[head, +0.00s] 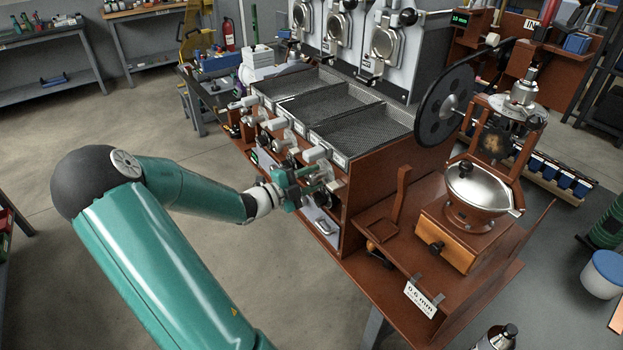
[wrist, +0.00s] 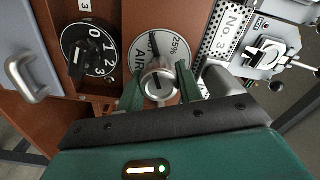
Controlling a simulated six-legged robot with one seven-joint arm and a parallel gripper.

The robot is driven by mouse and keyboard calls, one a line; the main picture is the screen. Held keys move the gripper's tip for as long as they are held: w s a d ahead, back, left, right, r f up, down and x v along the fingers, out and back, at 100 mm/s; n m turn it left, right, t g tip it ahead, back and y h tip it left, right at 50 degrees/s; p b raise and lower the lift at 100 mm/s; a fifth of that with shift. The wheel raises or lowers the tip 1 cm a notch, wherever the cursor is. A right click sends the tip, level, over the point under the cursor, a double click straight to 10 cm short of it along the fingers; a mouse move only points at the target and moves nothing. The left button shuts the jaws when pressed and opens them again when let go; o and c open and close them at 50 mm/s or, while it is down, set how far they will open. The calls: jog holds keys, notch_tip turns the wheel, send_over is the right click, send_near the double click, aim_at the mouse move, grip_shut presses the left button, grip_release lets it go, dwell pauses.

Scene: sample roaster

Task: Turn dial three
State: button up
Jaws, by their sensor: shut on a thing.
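In the wrist view, a round white dial plate (wrist: 160,38) marked AIR and 25% carries a silver knob (wrist: 160,80) with a dark pointer towards the top of the plate. My gripper (wrist: 160,88) has one green finger on each side of this knob and is shut on it. To its left, a black dial (wrist: 88,50) numbered 0 to 3 sits on the brown panel, below a small plate (wrist: 84,5) marked 3; it is apart from the fingers. In the head view, my gripper (head: 308,186) is at the front of the roaster's nearest section, hiding the knob.
A grey door with a handle (wrist: 30,80) is left of the black dial. A plate marked No. 3 (wrist: 234,25) and a silver fitting (wrist: 272,52) are at right. The grinder (head: 470,200) and a 0.6 mm sign (head: 420,299) stand right. The floor at left is open.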

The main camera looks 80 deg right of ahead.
jog(key=shift+n, duration=0.7)
jog(key=o, duration=1)
jog(key=shift+w, duration=0.1)
jog(key=v, duration=1.3)
jog(key=shift+w+a, duration=0.25)
jog(key=shift+a, duration=0.05)
